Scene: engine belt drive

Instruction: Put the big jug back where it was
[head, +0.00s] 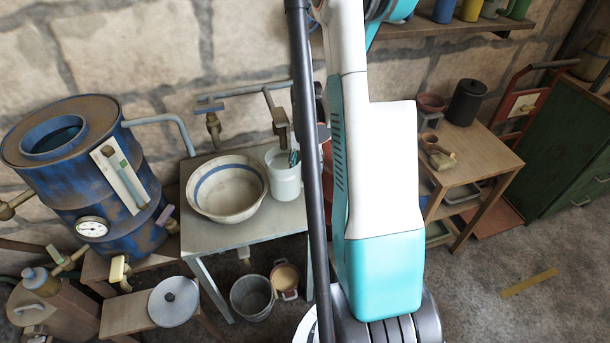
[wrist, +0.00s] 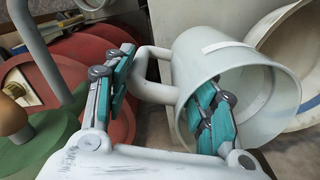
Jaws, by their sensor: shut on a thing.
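The big jug (head: 284,178) is pale grey-white, upright, at the right end of the small table (head: 235,228), just right of the bowl. I cannot tell whether its base touches the tabletop. In the wrist view the jug (wrist: 240,58) has its open mouth towards the camera and its handle (wrist: 143,75) on the left. My gripper (wrist: 165,85) is shut on the jug at its handle side, with one teal-padded finger inside the mouth and the other outside beyond the handle. In the head view my arm hides most of the gripper; only a teal bit shows in the jug's mouth.
The cream bowl (head: 228,204) with a blue ring stands close left of the jug. Brass taps (head: 214,130) hang from pipes behind. A blue drum (head: 100,215) is at the left; a bucket (head: 252,297) stands below. A wooden side table (head: 468,150) holds a dark canister (head: 467,102).

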